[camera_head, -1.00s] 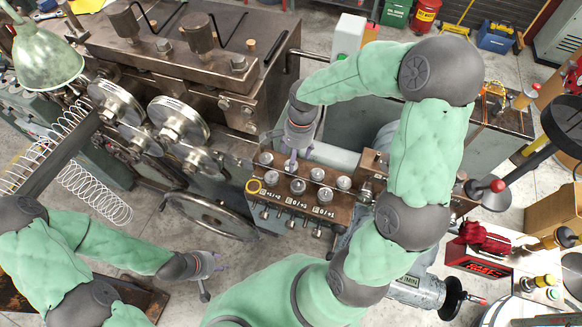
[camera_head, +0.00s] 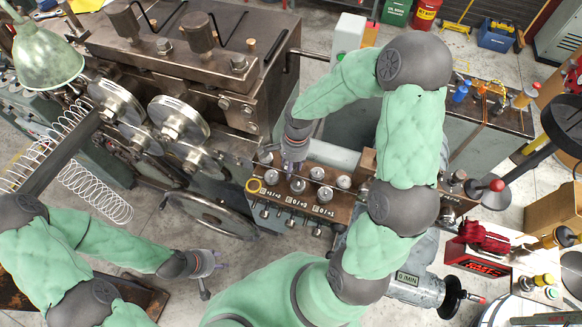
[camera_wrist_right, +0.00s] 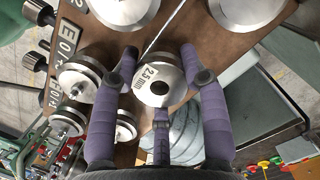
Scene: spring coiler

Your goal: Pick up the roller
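Several metal rollers stand on the brown top of a steel block (camera_head: 307,203), one of them a round roller (camera_head: 298,185) near my right gripper. In the right wrist view, a roller marked "2.5 mm" (camera_wrist_right: 160,78) sits between the fingers of my right gripper (camera_wrist_right: 159,85). These fingers are spread around it, and I see no clear grip. In the head view my right gripper (camera_head: 294,164) points down over the block, its fingertips partly hidden. My left gripper (camera_head: 211,270) is empty, fingers apart, low over the floor, away from the block.
The coiling machine (camera_head: 180,60) with its large rolls stands at the left and behind the block. A handwheel (camera_head: 215,213) is just left of the block. A coiled spring (camera_head: 95,192) hangs at the left. A red-knobbed lever (camera_head: 497,185) stands at the right.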

